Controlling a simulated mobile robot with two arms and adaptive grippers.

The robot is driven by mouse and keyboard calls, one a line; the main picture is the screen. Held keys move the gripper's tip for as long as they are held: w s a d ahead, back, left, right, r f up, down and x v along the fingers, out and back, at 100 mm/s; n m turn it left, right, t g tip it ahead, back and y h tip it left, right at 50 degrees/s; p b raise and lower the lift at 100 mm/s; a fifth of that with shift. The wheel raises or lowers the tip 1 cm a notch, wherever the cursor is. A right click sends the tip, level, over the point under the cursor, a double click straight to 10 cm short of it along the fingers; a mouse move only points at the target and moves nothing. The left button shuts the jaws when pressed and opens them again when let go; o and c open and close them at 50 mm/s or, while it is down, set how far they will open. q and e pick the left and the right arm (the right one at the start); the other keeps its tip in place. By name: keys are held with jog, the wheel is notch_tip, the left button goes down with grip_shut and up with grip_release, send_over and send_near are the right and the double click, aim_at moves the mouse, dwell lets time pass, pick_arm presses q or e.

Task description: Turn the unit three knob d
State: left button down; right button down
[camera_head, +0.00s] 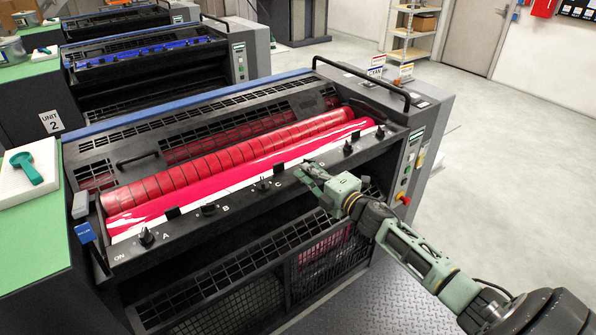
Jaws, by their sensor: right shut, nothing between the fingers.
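The nearest press unit (262,215) has red rollers (215,165) and a front rail with a row of small black knobs. Knob A (147,237), knob B (209,209) and knob C (263,185) show with their letters. Further right along the rail are another knob (347,148) and one at the far end (379,132). My right gripper (309,171) is shut, with its fingertips at the rail just right of knob C. Knob D is hidden or cannot be told apart behind the fingers; I cannot tell whether they touch it. My left gripper is not in view.
A black handle bar (362,80) arches over the unit's right end. The right end panel has a red button (404,199). A blue tag (86,232) hangs at the left end. The unit marked 2 (50,121) stands behind. Floor (500,150) at right is clear.

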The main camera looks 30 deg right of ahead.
jog(key=shift+s+d, duration=0.1)
jog(key=shift+d, duration=0.15)
dwell(0.4)
